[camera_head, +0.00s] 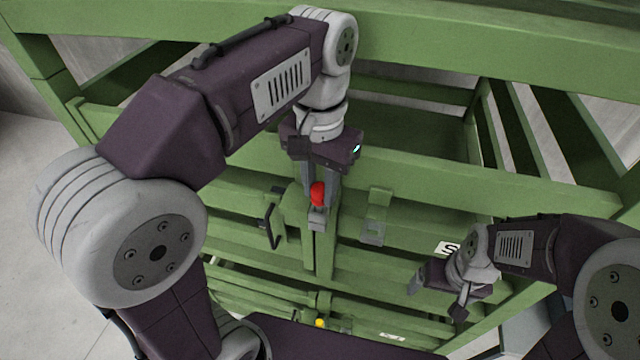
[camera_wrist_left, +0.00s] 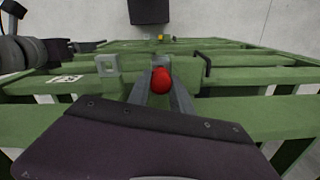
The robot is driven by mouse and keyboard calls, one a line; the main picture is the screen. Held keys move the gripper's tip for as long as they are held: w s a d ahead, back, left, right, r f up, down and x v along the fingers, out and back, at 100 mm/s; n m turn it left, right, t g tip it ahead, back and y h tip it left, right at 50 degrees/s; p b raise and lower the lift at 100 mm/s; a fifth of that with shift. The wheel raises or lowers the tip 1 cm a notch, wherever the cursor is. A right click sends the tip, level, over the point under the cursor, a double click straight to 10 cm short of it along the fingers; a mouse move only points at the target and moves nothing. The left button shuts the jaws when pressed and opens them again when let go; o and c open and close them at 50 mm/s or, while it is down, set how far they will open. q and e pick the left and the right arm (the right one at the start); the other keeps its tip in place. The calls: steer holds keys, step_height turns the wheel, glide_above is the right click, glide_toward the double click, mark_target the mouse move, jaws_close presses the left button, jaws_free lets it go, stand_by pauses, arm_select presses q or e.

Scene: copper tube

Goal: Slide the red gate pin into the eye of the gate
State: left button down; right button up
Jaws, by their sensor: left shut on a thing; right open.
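My left gripper (camera_head: 318,213) is shut on the red gate pin (camera_head: 317,193), in front of the green gate (camera_head: 410,207). The pin's rounded red head also shows between the fingers in the left wrist view (camera_wrist_left: 161,80); its shaft is hidden. A grey-green bracket with a square opening (camera_head: 373,236), perhaps the eye, is on the gate to the right of the pin in the head view. It shows left of the pin in the left wrist view (camera_wrist_left: 108,65). The pin is apart from this bracket. My right gripper (camera_head: 436,297) is open and empty at lower right.
A black handle (camera_head: 271,227) projects from the gate left of the pin. A small yellow thing (camera_head: 320,323) shows lower down. A white label (camera_head: 447,248) is on a rail near my right gripper. Green beams (camera_head: 440,157) frame the space around my left arm.

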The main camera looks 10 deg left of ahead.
arm_select(q)
steer(key=shift+f+b, duration=0.9)
steer(key=shift+f, duration=0.3)
steer(key=c, duration=1.1)
jaws_free()
step_height(320, 180, up, 9)
steer(key=shift+p, duration=0.7)
